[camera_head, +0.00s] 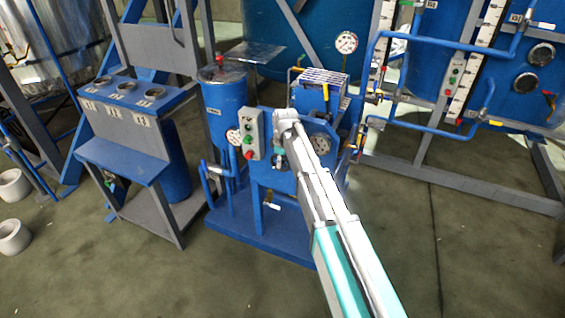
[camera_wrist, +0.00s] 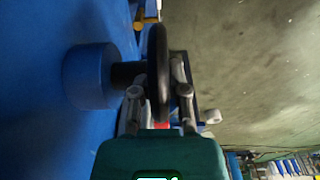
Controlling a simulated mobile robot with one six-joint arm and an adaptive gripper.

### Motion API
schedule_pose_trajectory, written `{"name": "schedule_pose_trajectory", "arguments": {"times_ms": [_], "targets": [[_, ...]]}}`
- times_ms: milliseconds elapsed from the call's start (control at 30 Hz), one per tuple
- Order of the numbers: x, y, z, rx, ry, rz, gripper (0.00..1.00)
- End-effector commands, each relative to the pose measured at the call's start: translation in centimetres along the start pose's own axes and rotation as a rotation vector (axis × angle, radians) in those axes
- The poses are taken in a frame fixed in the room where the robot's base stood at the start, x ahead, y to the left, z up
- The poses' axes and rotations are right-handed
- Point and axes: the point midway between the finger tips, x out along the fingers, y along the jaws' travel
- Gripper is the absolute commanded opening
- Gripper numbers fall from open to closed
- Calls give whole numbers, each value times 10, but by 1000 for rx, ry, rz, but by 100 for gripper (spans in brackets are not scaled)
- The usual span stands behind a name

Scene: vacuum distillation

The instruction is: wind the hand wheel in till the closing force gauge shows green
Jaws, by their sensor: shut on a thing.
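The hand wheel (camera_wrist: 157,62) is black and shows nearly edge-on in the wrist view. Its dark hub joins a blue round housing (camera_wrist: 90,76) on the left. My gripper (camera_wrist: 160,97) is shut on the wheel's rim, one finger on each side. In the head view my arm reaches the blue machine (camera_head: 270,185) and hides the wheel.
A control box (camera_head: 250,135) with coloured buttons and a small gauge (camera_head: 233,136) are left of my arm. Another gauge (camera_head: 346,42) stands above white plates (camera_head: 322,77). A blue bench (camera_head: 125,158) is at left, blue pipes (camera_head: 430,43) at right. The floor in front is clear.

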Motion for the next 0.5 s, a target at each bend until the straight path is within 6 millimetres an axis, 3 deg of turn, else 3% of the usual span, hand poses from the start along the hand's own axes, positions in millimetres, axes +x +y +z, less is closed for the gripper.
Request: {"name": "schedule_pose_trajectory", "arguments": {"times_ms": [367,400,500], "targets": [[0,-5,1,-2,47,-10,0],[0,-5,1,-2,47,-10,22],[0,-5,1,-2,47,-8,40]]}}
